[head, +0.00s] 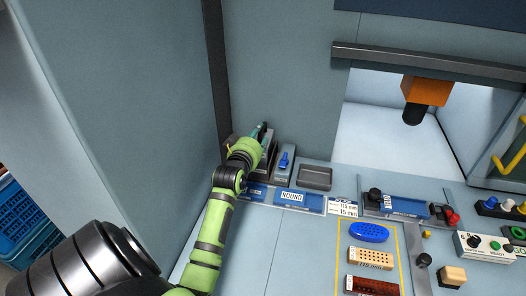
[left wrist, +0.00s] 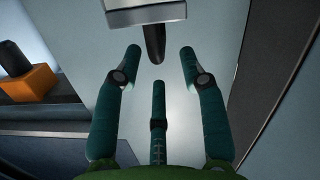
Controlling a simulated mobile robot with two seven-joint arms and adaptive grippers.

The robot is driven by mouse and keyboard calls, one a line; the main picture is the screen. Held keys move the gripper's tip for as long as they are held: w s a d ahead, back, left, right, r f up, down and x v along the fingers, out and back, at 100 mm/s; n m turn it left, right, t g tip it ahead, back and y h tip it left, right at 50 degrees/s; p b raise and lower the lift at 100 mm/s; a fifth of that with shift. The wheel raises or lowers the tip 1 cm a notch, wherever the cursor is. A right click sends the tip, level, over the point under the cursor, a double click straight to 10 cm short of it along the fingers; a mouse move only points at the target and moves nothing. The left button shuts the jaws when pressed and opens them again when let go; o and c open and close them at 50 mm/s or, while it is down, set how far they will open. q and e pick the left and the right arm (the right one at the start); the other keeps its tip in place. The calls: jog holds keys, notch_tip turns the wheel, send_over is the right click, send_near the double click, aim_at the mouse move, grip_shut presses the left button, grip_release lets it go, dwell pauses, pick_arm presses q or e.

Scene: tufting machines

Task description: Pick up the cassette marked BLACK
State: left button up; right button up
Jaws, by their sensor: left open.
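My left gripper (head: 263,130) is at the back of the worktop, above a grey block (head: 270,147) that it partly hides. In the left wrist view my left gripper (left wrist: 158,65) has its fingers spread. A dark peg (left wrist: 154,42) under a grey block (left wrist: 145,14) shows just beyond and between the fingertips, and nothing is clasped. Beside it in the head view stands a grey cassette-like block with a blue handle (head: 284,160). I cannot read the word BLACK on anything, so I cannot tell for sure which cassette is marked so.
A grey empty tray (head: 315,177) lies right of the blocks, behind the blue ROUND label (head: 292,198). A dark post (head: 216,75) and grey wall panel stand close to the left gripper. An orange block with a black cylinder (head: 426,92) hangs at the right.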

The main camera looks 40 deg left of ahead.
aim_at(260, 132)
pick_arm(q)
jog(key=shift+x, duration=1.25)
jog(key=x, duration=0.2)
jog(key=shift+w+a+p, duration=0.15)
jog(key=shift+w+p, duration=0.2)
jog(key=shift+p, duration=0.05)
jog(key=shift+w+f, duration=0.2)
jog(key=shift+a, duration=0.1)
grip_shut()
jog(key=shift+r, duration=0.15)
pick_arm(e)
jog(key=shift+w+a+r, duration=0.25)
jog(key=shift+w+r, duration=0.3)
jog(key=shift+w, duration=0.2)
